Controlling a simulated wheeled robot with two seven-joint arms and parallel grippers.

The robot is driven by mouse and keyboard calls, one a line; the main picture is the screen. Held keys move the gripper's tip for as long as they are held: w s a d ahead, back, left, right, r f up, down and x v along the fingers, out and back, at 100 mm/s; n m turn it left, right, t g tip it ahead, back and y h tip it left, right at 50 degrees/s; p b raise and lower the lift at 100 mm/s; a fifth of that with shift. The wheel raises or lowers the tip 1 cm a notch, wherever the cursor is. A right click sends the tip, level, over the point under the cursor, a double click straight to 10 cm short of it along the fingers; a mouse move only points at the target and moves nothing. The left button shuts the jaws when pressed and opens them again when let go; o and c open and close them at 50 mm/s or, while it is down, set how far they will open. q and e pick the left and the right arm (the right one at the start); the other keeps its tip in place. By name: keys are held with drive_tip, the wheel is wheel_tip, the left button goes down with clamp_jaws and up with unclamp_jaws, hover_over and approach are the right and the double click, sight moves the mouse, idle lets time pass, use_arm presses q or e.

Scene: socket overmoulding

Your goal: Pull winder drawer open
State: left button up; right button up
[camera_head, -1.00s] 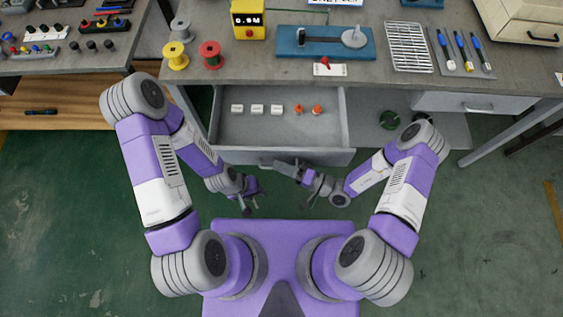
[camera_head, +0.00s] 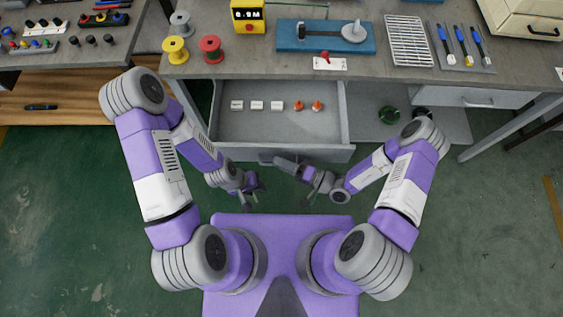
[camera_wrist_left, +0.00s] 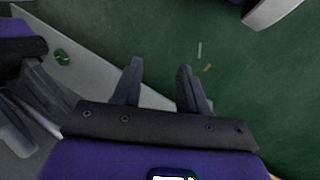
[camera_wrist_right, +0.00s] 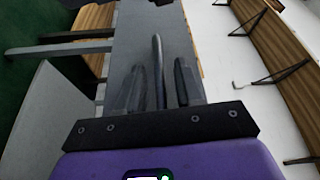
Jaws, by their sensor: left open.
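The winder drawer (camera_head: 352,120) stands pulled out below the bench, its grey front panel (camera_head: 228,154) facing me. Several small parts lie inside: white blocks (camera_head: 257,105) and orange pieces (camera_head: 317,105). My right gripper (camera_head: 279,159) is at the middle of the drawer front, by the handle. In the right wrist view the grey handle bar (camera_wrist_right: 159,60) stands between the spread fingers of my right gripper (camera_wrist_right: 160,82); contact is unclear. My left gripper (camera_head: 254,197) is open and empty, in front of the drawer and lower left of my right one; its fingers (camera_wrist_left: 160,80) show apart.
The bench top (camera_head: 220,70) carries yellow and red spools, a yellow box (camera_head: 248,17), a blue fixture (camera_head: 290,45) and tools. A second, closed drawer (camera_head: 475,98) is at right. Green floor lies free on both sides of me.

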drive_tip(key=v, duration=0.7)
drive_tip(key=shift+d+p, duration=0.25)
drive_tip(key=shift+p, duration=0.2)
drive_tip(key=shift+s, duration=0.1)
